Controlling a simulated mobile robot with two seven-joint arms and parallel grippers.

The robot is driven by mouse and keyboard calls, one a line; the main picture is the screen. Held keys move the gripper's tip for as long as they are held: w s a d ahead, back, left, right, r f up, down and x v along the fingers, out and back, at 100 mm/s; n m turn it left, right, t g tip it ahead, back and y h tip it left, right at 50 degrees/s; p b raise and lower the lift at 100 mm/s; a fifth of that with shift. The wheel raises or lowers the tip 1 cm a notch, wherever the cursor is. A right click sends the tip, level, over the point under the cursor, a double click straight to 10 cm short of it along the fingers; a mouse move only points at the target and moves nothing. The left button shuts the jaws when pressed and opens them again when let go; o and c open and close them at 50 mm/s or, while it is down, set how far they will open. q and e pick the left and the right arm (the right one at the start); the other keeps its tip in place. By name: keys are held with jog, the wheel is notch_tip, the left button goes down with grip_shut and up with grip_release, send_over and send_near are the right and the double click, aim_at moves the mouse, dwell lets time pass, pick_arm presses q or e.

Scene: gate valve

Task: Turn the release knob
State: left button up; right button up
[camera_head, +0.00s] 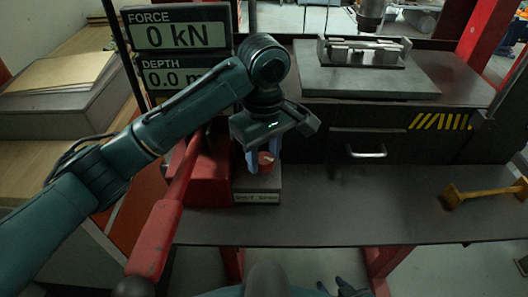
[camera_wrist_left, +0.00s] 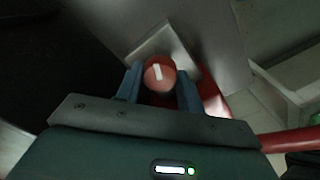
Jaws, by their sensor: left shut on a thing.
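The red release knob (camera_head: 266,160) sits on a small grey block with a label plate on its front, on the dark bench. In the left wrist view the knob (camera_wrist_left: 160,73) shows a white line on its round face, tilted slightly from vertical. My left gripper (camera_head: 264,164) comes down from above and is shut on the knob, with one blue finger on each side, as the left wrist view also shows (camera_wrist_left: 160,88). What looks like part of my right gripper (camera_head: 343,287) shows at the bottom edge, mostly cut off; its opening is unclear.
A red lever (camera_head: 168,212) slants up beside the red housing, left of the knob. Displays (camera_head: 178,35) behind read FORCE 0 kN and DEPTH 0.0. A grey plate with a metal fixture (camera_head: 362,52) stands at the back right. A yellow handled tool (camera_head: 485,192) lies right. The middle bench is clear.

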aim_at(263, 157)
pick_arm(q)
jog(key=shift+n, duration=1.5)
jog(key=o, duration=1)
notch_tip(263, 157, up, 13)
jog(key=shift+r, duration=0.1)
